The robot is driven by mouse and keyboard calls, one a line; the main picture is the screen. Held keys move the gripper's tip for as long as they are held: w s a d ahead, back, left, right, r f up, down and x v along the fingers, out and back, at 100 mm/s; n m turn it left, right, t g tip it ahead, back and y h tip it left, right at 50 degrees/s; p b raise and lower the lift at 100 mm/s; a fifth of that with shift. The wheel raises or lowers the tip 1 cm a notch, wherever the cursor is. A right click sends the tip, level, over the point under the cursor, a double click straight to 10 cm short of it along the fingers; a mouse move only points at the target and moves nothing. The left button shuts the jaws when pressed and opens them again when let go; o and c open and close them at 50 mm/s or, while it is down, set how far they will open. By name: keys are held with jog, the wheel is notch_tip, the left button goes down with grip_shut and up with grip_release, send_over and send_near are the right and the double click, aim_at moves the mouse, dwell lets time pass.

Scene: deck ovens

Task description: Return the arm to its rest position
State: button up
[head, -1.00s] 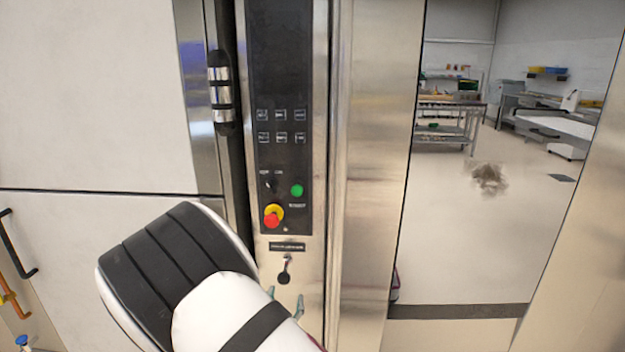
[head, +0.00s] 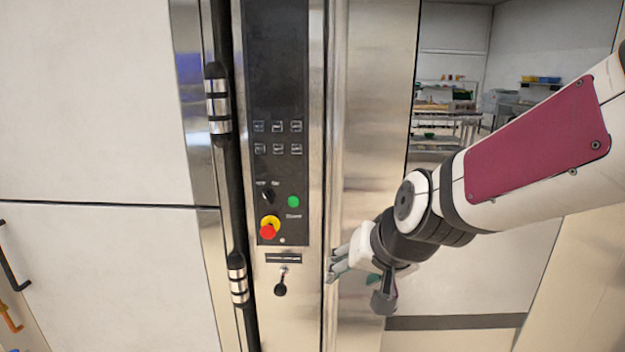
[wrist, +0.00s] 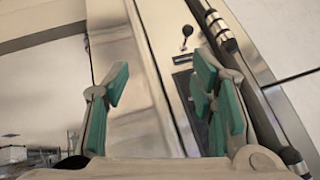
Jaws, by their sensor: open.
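My gripper (head: 335,265) is in front of the steel frame to the right of the oven's control panel (head: 277,120) in the head view. In the wrist view my gripper (wrist: 160,85) shows its green-padded fingers spread apart, with nothing between them but the steel post behind. My arm comes in from the right edge of the head view, with a dark red cover on its link. The fingers point left and are near the steel frame; I cannot tell whether they touch it.
Behind the arm, an opening shows a room with a steel table (head: 445,120).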

jog(key=s+d+r+g+h, duration=0.1)
jog(key=s+d, duration=0.3)
jog(key=s, duration=0.3)
jog(key=s+d+r+g+h, duration=0.1)
jog(key=s+d, duration=0.3)
jog(key=s, duration=0.3)
jog(key=s+d+r+n, duration=0.1)
jog(key=s+d, duration=0.3)
jog(key=s, duration=0.4)
jog(key=shift+d+r+g+h, duration=0.15)
jog(key=shift+r+g+h, duration=0.1)
jog(key=shift+g+h, duration=0.15)
